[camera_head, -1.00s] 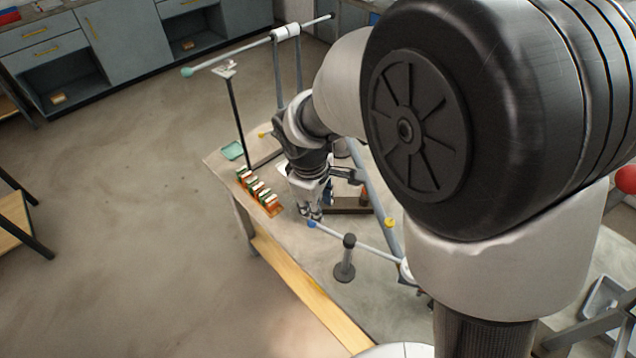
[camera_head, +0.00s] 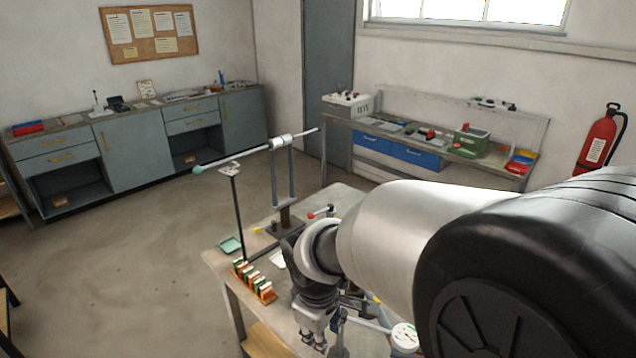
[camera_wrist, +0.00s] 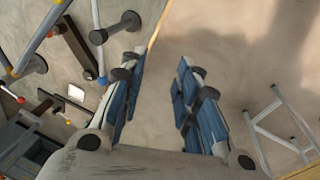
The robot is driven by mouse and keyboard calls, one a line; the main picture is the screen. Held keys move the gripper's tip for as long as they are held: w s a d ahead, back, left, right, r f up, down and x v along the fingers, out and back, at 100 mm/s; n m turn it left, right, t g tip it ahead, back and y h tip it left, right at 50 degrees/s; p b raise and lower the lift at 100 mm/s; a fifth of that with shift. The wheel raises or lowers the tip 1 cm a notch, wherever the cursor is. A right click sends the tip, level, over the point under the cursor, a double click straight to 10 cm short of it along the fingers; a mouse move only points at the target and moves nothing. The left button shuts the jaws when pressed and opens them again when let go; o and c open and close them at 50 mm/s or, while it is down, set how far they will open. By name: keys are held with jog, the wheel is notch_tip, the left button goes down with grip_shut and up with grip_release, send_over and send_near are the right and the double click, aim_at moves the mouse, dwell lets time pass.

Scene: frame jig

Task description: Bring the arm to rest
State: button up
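My gripper (camera_head: 322,338) is above the near part of the work table (camera_head: 222,268) in the head view, partly cut off at the bottom edge. In the wrist view my gripper (camera_wrist: 158,95) shows its two blue-padded fingers well apart, with only floor between them. It holds nothing. My arm reaches in from the right of the head view.
On the table stand a row of orange, green and white blocks (camera_head: 254,281), a green tray (camera_head: 230,245) and a tall frame with a long bar (camera_head: 240,155). Floor at left is clear.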

jog(key=s+d+m+t+b, duration=0.1)
jog(key=s+d+m+b, duration=0.4)
jog(key=s, duration=0.4)
jog(key=s+d+r+m+t+b, duration=0.1)
jog(key=s+d+m+b, duration=0.3)
jog(key=s+d+m, duration=0.2)
jog(key=s+d, duration=0.2)
jog(key=shift+s+y+b, duration=0.3)
jog(key=shift+s+b, duration=0.05)
jog(key=shift+b, duration=0.05)
